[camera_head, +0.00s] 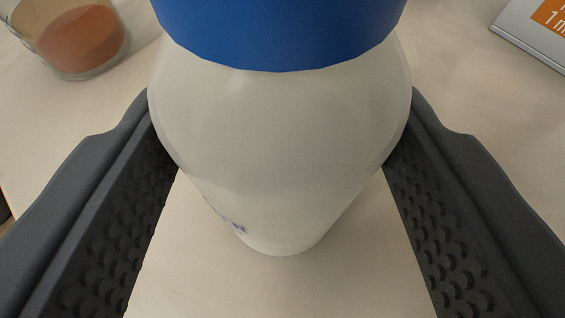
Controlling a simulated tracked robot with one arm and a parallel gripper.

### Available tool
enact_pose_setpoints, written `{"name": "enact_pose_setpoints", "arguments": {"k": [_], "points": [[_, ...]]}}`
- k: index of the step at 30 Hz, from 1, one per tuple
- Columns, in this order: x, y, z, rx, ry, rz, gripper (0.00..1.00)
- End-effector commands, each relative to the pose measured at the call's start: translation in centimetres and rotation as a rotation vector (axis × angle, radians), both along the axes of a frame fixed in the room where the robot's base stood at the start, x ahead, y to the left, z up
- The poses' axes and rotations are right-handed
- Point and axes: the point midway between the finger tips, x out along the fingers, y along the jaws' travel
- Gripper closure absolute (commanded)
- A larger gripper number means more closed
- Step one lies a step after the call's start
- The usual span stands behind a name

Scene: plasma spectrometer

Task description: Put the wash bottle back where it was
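The wash bottle (285,130) is white and translucent with a blue cap (280,30). It fills the middle of the view, seen from above, and its top runs out of the frame. My gripper (280,125) has one dark, dimpled finger on each side of the bottle. Both fingertips meet the bottle's sides at its shoulder, so it looks gripped. The bottle's base is over the pale table (350,280); I cannot tell whether it touches the surface.
A glass container with reddish-brown contents (80,40) stands at the upper left. A grey-edged item with an orange label (550,18) lies at the upper right.

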Motion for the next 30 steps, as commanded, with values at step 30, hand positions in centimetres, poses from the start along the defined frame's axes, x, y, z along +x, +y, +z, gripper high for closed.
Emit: {"name": "enact_pose_setpoints", "arguments": {"k": [30], "points": [[-3.5,0.1,1.9,-0.003,-0.003,-0.003,0.25]]}}
